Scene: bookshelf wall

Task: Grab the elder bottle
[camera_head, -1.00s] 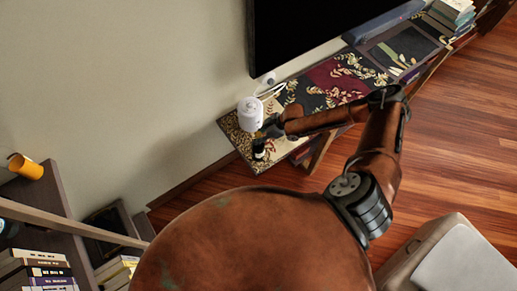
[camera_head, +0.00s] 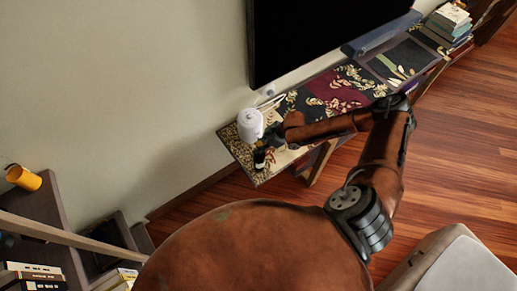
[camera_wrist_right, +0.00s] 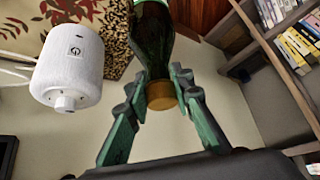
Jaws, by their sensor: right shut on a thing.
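The elder bottle (camera_wrist_right: 153,40) is dark glass with a gold-coloured cap, and it fills the upper middle of the right wrist view. My right gripper (camera_wrist_right: 161,80) is shut on it, one finger on each side of the neck near the cap. In the head view the bottle (camera_head: 260,159) is a small dark shape with a pale label at the near end of the long bench, and my right gripper (camera_head: 270,139) is beside it. Its base and any gap to the bench are unclear. My left gripper is not in view.
A white cylindrical device (camera_head: 250,125) stands close to the bottle, and it also shows in the right wrist view (camera_wrist_right: 70,68). The patterned bench (camera_head: 237,148) runs along the wall below a black screen (camera_head: 325,35). Shelves with books are at lower left.

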